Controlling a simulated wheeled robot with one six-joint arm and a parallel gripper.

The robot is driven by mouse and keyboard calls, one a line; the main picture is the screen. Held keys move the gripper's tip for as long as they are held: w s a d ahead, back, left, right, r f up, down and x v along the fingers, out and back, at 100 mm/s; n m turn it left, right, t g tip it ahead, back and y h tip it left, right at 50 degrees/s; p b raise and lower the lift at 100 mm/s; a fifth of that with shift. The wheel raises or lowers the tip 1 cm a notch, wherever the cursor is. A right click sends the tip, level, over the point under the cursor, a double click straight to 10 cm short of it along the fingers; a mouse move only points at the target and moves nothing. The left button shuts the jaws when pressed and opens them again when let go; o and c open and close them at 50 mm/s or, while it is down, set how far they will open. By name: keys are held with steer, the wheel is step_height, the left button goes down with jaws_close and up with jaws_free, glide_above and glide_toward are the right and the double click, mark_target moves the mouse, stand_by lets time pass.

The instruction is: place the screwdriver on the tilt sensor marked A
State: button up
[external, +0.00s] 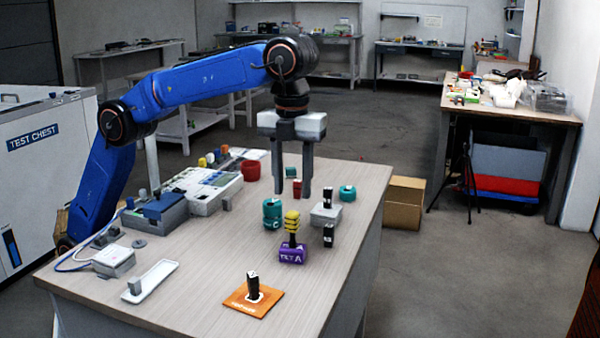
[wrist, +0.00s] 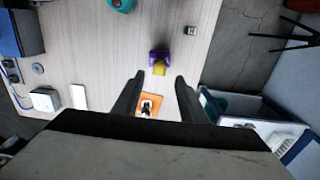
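The screwdriver (external: 292,222) has a yellow and black banded handle and stands upright on the purple tilt sensor (external: 292,255), whose front carries white lettering ending in A. In the wrist view the yellow handle (wrist: 160,68) shows against the purple block (wrist: 159,54), ahead of the fingertips. My gripper (external: 292,192) points down, open, with nothing between its fingers. It is above and behind the screwdriver, apart from it. In the wrist view the two dark fingers (wrist: 159,78) are spread wide.
An orange mat (external: 238,301) with a black piece lies at the front. Teal cylinders (external: 272,214), a grey block (external: 325,216) and a small black block (external: 328,236) stand near the sensor. A white tray (external: 155,281) and grey equipment (external: 205,190) occupy the left. The front right tabletop is clear.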

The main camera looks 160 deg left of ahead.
step_height(320, 180, up, 4)
steer(key=shift+r, duration=0.1)
steer(key=shift+d, duration=0.1)
stand_by(0.3)
steer(key=s+d+r+n+t, duration=0.1)
steer(key=s+d+n, duration=0.15)
steer(key=d, duration=1.05)
steer(key=s+d+r+n+t, duration=0.1)
steer(key=s+d, duration=0.3)
steer(key=d, duration=0.8)
steer(key=s+d+f+n+t, duration=0.1)
steer(key=s+d+f, duration=0.3)
steer(key=s+d, duration=0.25)
steer(key=s+d+f+n, duration=0.1)
steer(key=s+d+f, duration=0.35)
steer(key=d, duration=0.35)
steer(key=s+d+f+n, duration=0.1)
steer(key=s+d+f, duration=0.2)
steer(key=s+f, duration=0.3)
steer(key=s+d+f+n+t, duration=0.1)
steer(key=s+d+f, duration=0.3)
steer(key=s+f, duration=0.3)
steer(key=s+d+f+n, duration=0.1)
steer(key=s+d+f, duration=0.3)
steer(key=s+f, duration=0.3)
steer(key=shift+f+t, duration=0.35)
steer(key=shift+t, duration=0.05)
